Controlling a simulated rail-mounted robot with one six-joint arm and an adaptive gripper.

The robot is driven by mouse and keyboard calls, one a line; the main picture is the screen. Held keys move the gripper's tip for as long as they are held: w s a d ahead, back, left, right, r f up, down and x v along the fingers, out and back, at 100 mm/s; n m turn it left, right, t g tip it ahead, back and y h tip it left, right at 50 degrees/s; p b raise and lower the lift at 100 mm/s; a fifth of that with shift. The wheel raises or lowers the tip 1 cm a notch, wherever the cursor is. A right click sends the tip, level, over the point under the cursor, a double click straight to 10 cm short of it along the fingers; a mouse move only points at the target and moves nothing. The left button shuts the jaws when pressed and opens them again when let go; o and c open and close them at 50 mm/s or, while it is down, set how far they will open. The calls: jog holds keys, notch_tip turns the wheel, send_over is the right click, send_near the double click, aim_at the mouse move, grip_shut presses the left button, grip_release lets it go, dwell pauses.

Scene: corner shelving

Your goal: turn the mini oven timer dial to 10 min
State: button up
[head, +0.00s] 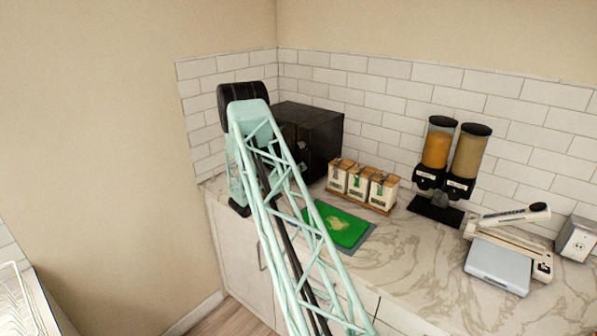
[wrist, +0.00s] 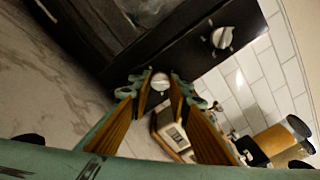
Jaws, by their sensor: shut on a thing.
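The black mini oven (head: 318,135) stands in the corner of the counter, partly hidden behind my arm in the head view. In the wrist view its dark front panel (wrist: 190,52) runs diagonally, with a round silver-white dial (wrist: 222,38) at the upper right. A second pale dial (wrist: 160,82) lies between the fingertips of my gripper (wrist: 159,84). My gripper is shut on this second dial. I cannot read any markings, so I cannot tell which dial is the timer or where it points. In the head view my fingers are hidden behind my arm.
White canisters with wooden lids (head: 361,184) stand close to the right of the oven. A green board (head: 340,227) lies in front. Two cereal dispensers (head: 451,155) and a grey-and-cream appliance (head: 500,265) stand farther right. Tiled walls close off the back and left.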

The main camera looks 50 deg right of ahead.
jog(key=shift+b, duration=0.3)
jog(key=m+b, duration=0.2)
jog(key=shift+m, duration=0.4)
jog(key=o, duration=0.9)
jog(key=shift+c, duration=0.2)
jog(key=shift+a, duration=0.15)
jog(key=a, duration=1.1)
jog(key=shift+w+a, duration=0.35)
